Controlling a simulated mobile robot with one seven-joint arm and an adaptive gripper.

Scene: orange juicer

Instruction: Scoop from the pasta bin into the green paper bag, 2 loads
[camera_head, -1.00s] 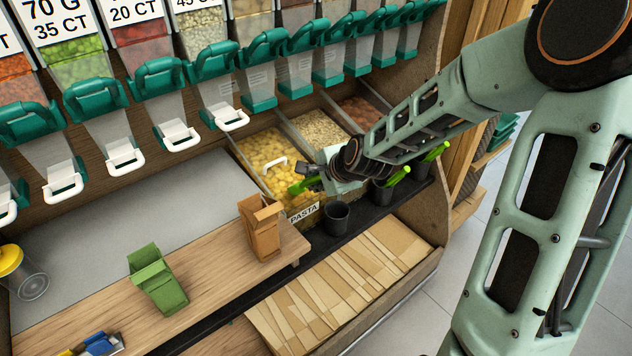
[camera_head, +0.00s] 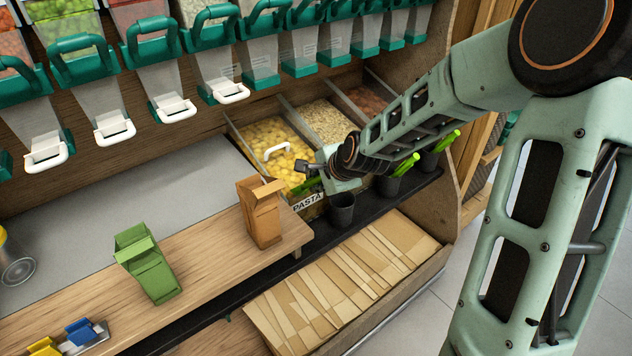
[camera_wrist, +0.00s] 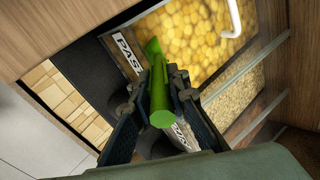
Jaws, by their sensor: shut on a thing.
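The pasta bin (camera_head: 262,135) holds yellow pasta under a clear lid with a white handle, and has a PASTA label on its front. My gripper (camera_wrist: 158,100) is shut on a green scoop handle (camera_wrist: 160,112), in front of the pasta bin and above the dark ledge. In the head view the gripper (camera_head: 318,180) is small, and the scoop's far end is hard to make out. The green paper bag (camera_head: 147,265) stands open-topped on the wooden counter at the left, well away from the gripper.
A brown paper bag (camera_head: 262,212) stands on the counter between the green bag and the bins. Dark cups (camera_head: 341,210) sit along the ledge, some holding green-handled scoops. Flat paper bags (camera_head: 340,285) lie on the lower shelf. Dispensers with teal handles hang above.

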